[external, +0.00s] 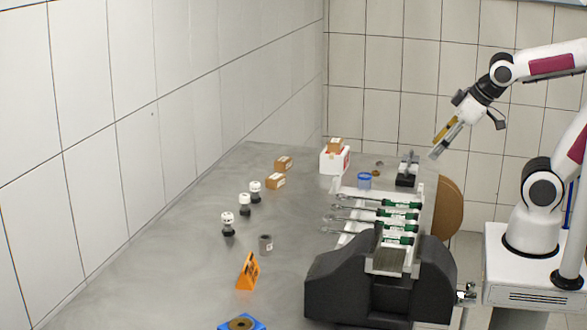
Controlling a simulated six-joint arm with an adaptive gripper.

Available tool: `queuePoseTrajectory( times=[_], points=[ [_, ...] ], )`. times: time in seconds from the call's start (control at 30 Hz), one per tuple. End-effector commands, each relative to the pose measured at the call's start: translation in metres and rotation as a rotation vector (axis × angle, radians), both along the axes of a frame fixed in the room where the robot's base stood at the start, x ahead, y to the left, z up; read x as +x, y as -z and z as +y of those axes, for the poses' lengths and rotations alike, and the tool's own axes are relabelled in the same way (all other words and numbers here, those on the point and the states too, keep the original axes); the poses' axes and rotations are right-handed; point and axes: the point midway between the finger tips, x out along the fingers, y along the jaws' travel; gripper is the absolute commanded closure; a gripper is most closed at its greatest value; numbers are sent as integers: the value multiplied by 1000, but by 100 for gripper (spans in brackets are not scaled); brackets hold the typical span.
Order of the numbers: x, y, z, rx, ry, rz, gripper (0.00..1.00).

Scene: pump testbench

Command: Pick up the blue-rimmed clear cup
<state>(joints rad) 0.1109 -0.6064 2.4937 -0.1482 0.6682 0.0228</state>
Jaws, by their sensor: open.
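The blue-rimmed clear cup (364,181) stands on the grey table near its far right part, just behind the rack of green-handled tools. Its blue rim shows on top; its clear body is small and hard to make out. My gripper (439,150) is in the air to the right of the cup and higher in the picture, pointing down and to the left. It is open and apart from the cup, with nothing seen between its fingers.
A small black fixture (407,172) stands right of the cup, and a white box (334,160) behind it to the left. Green-handled tools (398,214) lie in front, beside a large black vise-like block (335,281). The table's left middle (180,245) is clear.

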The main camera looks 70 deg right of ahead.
Motion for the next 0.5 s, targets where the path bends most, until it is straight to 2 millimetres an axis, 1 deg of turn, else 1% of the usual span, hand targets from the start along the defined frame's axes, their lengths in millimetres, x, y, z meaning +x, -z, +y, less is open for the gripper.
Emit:
queuePoseTrajectory(
  times=[0.03, 0.2, 0.5],
  points=[
    [10, 2, -12, -22, 13, -8, 52],
    [42, 4, -46, -99, 30, -56, 52],
    [90, 15, -99, -203, 13, -128, 52]
  ],
)
